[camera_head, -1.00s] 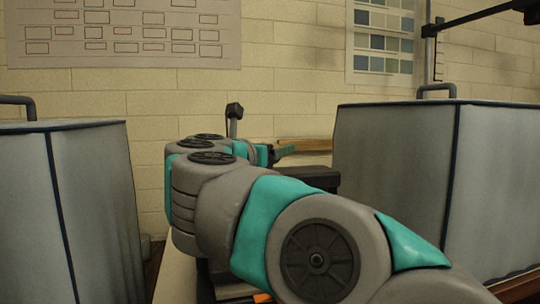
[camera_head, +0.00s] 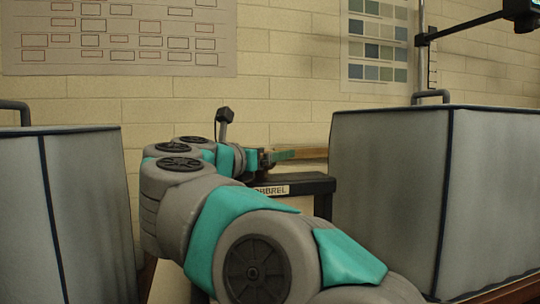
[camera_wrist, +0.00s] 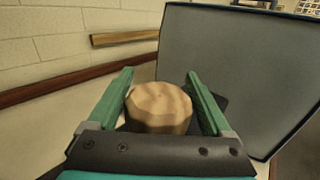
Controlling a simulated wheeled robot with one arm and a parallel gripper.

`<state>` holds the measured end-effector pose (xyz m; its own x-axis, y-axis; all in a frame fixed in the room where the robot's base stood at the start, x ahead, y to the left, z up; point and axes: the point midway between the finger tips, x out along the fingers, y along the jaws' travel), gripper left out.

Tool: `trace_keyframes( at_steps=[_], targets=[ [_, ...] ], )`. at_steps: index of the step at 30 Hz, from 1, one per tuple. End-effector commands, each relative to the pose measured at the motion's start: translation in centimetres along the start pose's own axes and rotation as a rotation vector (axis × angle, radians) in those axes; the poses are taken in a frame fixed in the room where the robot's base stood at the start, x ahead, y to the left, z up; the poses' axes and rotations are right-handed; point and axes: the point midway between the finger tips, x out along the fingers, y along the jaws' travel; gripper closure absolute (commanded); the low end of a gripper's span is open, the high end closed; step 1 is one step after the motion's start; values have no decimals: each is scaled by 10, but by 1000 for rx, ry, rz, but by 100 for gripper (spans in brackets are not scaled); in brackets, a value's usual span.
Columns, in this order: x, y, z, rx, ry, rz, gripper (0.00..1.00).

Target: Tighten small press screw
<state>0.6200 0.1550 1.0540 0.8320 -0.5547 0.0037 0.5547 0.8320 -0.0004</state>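A round pale-wood knob (camera_wrist: 159,108), which looks like the top of the press screw, shows in the wrist view between the two green fingers of my gripper (camera_wrist: 162,92). The fingers stand apart on either side of it, with narrow gaps visible; contact cannot be made out. The knob is not distinguishable in the head view. The screw shaft below the knob is hidden.
Large grey covered boxes stand at the left (camera_head: 75,210) and right (camera_head: 385,190), close to my arm. A wooden rail (camera_wrist: 125,37) runs along the brick wall behind. A pale surface (camera_wrist: 60,125) lies left of my gripper in the wrist view.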

Motion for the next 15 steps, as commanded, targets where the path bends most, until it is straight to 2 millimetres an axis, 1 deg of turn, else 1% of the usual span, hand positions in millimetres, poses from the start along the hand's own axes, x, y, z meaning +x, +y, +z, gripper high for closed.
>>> trace_keyframes(
  at_steps=[1,3,4,11,15],
  targets=[
    [0,0,0,-1,1,0,9],
    [0,0,-1,-1,1,0,1],
    [0,0,-1,-1,1,0,0],
    [-1,1,-2,-1,2,1,0],
    [-12,1,-2,-2,1,2,0]
  ],
)
